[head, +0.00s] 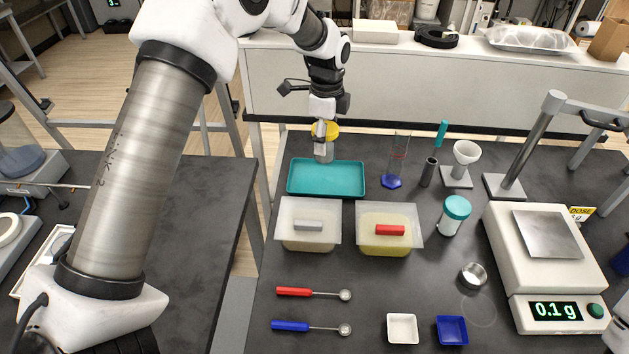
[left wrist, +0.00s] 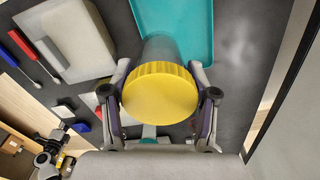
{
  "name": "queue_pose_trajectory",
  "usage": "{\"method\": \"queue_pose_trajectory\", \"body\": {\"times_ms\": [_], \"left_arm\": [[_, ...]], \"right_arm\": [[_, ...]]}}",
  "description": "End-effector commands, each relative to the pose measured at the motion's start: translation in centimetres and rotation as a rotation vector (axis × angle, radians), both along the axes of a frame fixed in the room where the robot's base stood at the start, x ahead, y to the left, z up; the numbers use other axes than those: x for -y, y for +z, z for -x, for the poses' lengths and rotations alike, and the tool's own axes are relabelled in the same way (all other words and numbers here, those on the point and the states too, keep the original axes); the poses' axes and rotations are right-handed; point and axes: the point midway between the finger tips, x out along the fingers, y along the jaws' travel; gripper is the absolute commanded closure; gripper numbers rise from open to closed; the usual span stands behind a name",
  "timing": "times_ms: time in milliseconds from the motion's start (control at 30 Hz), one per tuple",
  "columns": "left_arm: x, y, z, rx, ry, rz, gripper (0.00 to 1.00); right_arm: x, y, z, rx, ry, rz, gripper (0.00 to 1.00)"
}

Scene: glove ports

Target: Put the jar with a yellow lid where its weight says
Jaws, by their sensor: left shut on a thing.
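The jar with a yellow lid (head: 325,130) is held by my left gripper (head: 321,122) at the back of the dark table, over or just behind the far edge of the teal tray (head: 327,191). In the left wrist view the yellow lid (left wrist: 160,95) sits between the two fingers of my left gripper (left wrist: 163,100), with the teal tray (left wrist: 185,20) beyond. A yellow tag marked DOSE (head: 581,213) stands behind the scale. My right gripper is not in view.
Two lidded tubs, one with a grey handle (head: 309,225) and one with a red handle (head: 389,230), stand in front of the tray. A teal-lidded jar (head: 454,214), a cylinder with a blue base (head: 391,182) and a funnel stand (head: 464,160) are to the right. Spoons (head: 315,293) lie nearer.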

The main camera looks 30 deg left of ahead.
Motion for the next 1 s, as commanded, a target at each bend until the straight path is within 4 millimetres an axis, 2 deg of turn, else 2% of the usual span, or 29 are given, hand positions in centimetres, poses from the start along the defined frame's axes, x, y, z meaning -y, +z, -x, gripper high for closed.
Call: {"method": "queue_pose_trajectory", "body": {"times_ms": [200,533,900,933,967,1000], "left_arm": [[0.1,-4.1,0.2,-0.007,-0.001,-0.001,0.95],[0.1,-9.4,0.1,-0.004,-0.002,-0.001,0.95],[0.1,-10.4,0.1,0.000,-0.002,-0.001,0.95],[0.1,-10.3,0.1,0.000,-0.002,-0.001,0.31],[0.1,-10.3,0.1,0.000,-0.002,-0.001,0.20],[0.1,-10.3,0.1,-0.001,-0.002,-0.001,0.16]], "right_arm": [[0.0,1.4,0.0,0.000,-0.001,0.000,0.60],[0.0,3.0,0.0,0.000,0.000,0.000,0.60],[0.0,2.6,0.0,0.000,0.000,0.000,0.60],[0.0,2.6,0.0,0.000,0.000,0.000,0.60],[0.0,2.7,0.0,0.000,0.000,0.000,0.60],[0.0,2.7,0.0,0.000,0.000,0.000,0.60]]}}
